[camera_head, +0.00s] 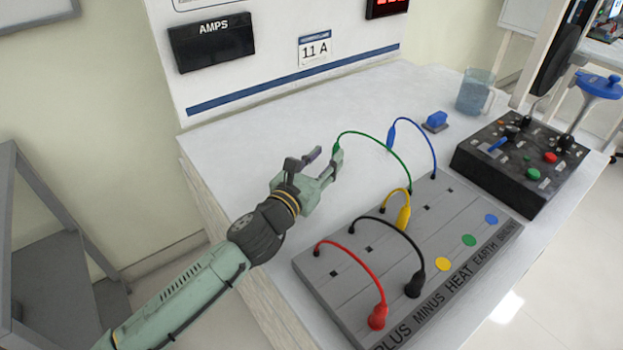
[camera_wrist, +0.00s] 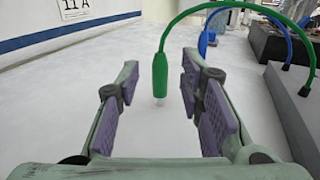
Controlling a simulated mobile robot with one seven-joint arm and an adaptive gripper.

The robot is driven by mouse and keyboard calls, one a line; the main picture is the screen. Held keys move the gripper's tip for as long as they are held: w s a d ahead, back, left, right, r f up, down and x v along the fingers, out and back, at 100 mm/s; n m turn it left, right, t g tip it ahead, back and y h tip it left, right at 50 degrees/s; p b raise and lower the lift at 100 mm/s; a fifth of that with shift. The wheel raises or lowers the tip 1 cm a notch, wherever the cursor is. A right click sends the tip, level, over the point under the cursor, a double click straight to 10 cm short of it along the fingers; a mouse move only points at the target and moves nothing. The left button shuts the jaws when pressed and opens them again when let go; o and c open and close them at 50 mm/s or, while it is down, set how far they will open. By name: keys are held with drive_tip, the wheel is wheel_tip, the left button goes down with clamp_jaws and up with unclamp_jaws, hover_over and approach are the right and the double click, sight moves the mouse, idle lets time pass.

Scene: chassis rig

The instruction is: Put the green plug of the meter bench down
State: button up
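The green plug (camera_wrist: 160,75) stands upright with its pale tip pointing down in the wrist view. Its green lead (camera_head: 377,137) arches to a socket at the back of the grey board (camera_head: 330,285). My gripper (camera_head: 326,157) is open over the white bench top. In the wrist view, the plug shows between its purple finger pads, with a gap on both sides. In the head view, the plug (camera_head: 336,147) is partly hidden by a fingertip. I cannot tell whether its tip touches the bench top.
The blue plug (camera_head: 391,136) is off the board to the right. Red (camera_head: 377,317), black (camera_head: 414,285) and yellow (camera_head: 403,217) plugs stand on the board. A black control box (camera_head: 500,172), blue block (camera_head: 436,120) and jug (camera_head: 474,92) are farther right. The bench (camera_head: 255,125) behind my gripper is clear.

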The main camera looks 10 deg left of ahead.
drive_tip(key=b+v, duration=0.2)
drive_tip(key=v, duration=0.4)
drive_tip(key=shift+s, duration=0.2)
